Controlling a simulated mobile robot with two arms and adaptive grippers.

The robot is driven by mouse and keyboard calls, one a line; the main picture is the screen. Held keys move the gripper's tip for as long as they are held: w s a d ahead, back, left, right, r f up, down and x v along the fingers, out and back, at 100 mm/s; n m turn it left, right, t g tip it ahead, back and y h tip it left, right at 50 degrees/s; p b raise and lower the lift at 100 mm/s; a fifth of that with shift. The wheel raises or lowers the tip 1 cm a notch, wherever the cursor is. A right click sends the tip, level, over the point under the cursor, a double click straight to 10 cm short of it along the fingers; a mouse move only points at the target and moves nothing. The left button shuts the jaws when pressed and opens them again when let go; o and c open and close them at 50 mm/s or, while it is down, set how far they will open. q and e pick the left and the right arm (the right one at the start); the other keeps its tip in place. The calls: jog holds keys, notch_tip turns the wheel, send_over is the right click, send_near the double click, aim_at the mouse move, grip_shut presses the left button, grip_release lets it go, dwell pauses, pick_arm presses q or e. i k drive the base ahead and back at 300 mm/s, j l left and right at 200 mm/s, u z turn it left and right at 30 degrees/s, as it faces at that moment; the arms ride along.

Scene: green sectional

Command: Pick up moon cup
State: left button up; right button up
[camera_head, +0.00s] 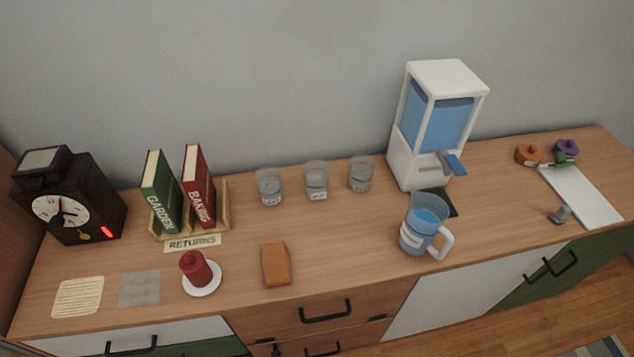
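Three small clear glass cups stand upright in a row near the wall: the left cup (269,187), the middle cup (316,181) and the right cup (361,174). Each has a small pale label on its front. The marks on the labels are too small to read, so I cannot tell which is the moon cup. The cups stand apart from each other and nothing covers them. Neither of my grippers is in view.
A pitcher (417,240) of blue liquid stands below a white dispenser (399,165) at the right. An orange-brown block (276,265) and a red candle-like object (195,268) on a saucer (203,291) lie in front. A bookrack with two books (200,187) stands left.

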aim_at(316, 172)
jog(key=l, duration=0.85)
jog(key=i+l+u, duration=0.1)
jog(key=l, duration=0.7)
